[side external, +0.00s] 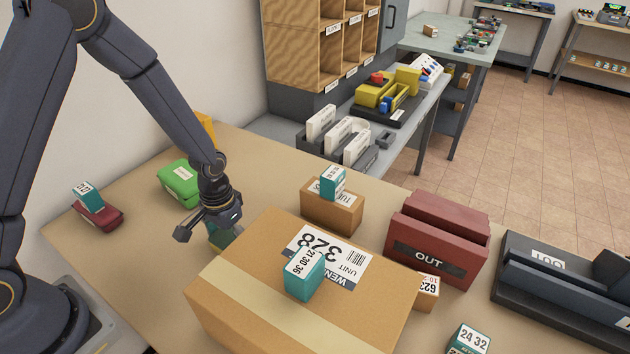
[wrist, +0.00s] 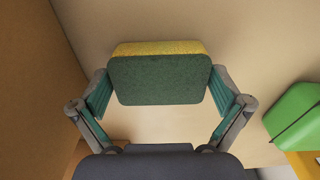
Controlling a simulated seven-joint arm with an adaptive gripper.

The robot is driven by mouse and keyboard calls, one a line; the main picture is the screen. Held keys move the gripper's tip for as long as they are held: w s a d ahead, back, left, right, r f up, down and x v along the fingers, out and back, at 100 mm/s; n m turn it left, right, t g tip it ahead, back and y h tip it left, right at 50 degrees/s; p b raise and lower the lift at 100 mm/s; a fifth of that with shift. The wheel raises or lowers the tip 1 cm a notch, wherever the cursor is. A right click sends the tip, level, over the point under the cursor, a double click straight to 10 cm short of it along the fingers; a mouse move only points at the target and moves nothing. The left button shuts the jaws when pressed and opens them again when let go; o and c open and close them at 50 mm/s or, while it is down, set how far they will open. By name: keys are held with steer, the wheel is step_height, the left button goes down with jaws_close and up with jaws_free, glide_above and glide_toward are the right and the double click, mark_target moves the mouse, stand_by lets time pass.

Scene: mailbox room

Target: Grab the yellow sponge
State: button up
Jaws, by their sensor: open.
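The yellow sponge (wrist: 160,78) has a dark green scouring face and a yellow layer along its far edge in the wrist view. In the side external view only a green part of it (side external: 221,240) shows under my gripper, beside the large cardboard box. My gripper (side external: 207,230) is open above the sponge. In the wrist view its two fingers (wrist: 160,93) stand on the left and right sides of the sponge. I cannot tell whether they touch it.
The large cardboard box (side external: 232,299) stands close beside my gripper, carrying a teal box (side external: 305,274). A green case (side external: 179,184) lies behind on the table. A red tin (side external: 99,219) with a small teal box (side external: 88,197) is at left. The table between is clear.

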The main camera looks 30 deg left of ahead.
steer(key=c, duration=0.4)
